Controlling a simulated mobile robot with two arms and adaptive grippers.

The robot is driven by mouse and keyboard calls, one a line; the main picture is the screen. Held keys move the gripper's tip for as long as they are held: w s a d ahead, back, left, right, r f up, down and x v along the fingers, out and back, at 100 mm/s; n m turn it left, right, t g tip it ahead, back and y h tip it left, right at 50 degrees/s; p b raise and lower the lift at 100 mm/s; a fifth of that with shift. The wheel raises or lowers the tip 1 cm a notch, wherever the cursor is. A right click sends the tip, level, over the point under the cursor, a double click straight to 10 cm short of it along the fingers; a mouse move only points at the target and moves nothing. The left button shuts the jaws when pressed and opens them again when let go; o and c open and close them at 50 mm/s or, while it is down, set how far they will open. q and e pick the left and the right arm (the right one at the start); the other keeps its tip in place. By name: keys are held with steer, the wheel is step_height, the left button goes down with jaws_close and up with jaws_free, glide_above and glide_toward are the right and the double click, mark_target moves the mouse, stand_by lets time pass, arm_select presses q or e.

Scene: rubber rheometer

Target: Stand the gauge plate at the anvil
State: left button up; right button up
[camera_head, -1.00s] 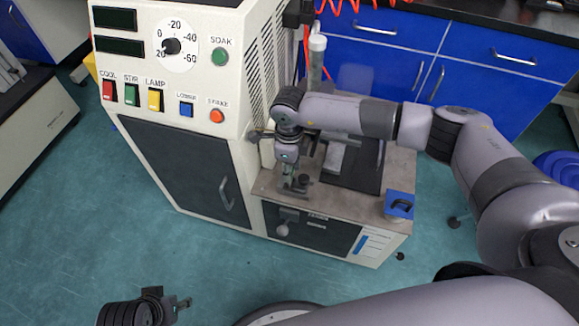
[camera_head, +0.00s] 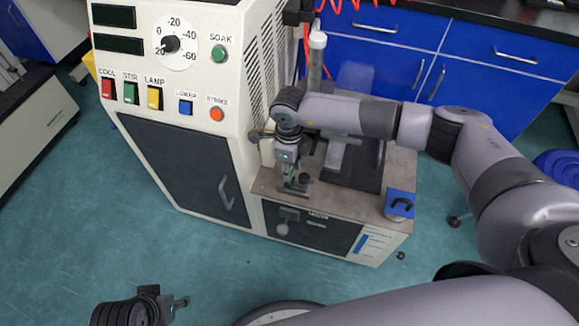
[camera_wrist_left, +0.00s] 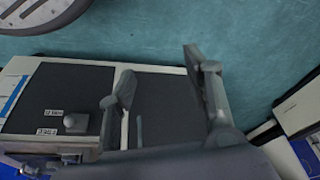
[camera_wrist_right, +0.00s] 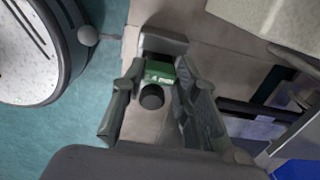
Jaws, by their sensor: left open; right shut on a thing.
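My right gripper (camera_wrist_right: 152,82) is low over the front left of the machine's metal top and also shows in the head view (camera_head: 291,176). Its fingers are closed on a small green plate with white lettering, which I take as the gauge plate (camera_wrist_right: 160,71). A round black knob (camera_wrist_right: 152,97) stands by the plate between the fingers. A grey metal block (camera_wrist_right: 163,42), perhaps the anvil, is just beyond the plate; I cannot tell whether they touch. The plate's lower edge is hidden. My left gripper (camera_wrist_left: 165,75) is open and empty, away from the machine in the head view (camera_head: 180,303).
The white control cabinet (camera_head: 185,75) rises left of the metal top (camera_head: 333,208). A clear upright panel and dark bed lie behind my right gripper. Floor is open in front.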

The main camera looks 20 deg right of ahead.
arm_select(q)
steer(key=shift+s+r, duration=0.25)
steer(key=shift+r, duration=0.05)
arm_select(e)
steer(key=shift+f, duration=0.25)
arm_select(q)
steer(key=shift+s+r+b, duration=0.15)
steer(key=shift+r+b, duration=0.05)
steer(key=shift+b, duration=0.1)
arm_select(e)
steer(key=shift+f, duration=0.15)
arm_select(q)
steer(key=shift+a+r, duration=0.1)
steer(key=shift+r, duration=0.25)
arm_select(e)
steer(key=shift+f, duration=0.15)
arm_select(q)
steer(key=shift+r, duration=0.1)
steer(key=shift+s+r, duration=0.1)
steer(key=shift+r, duration=0.25)
arm_select(e)
steer(key=shift+f, duration=0.2)
steer(key=o, duration=1)
arm_select(q)
steer(key=shift+r, duration=0.1)
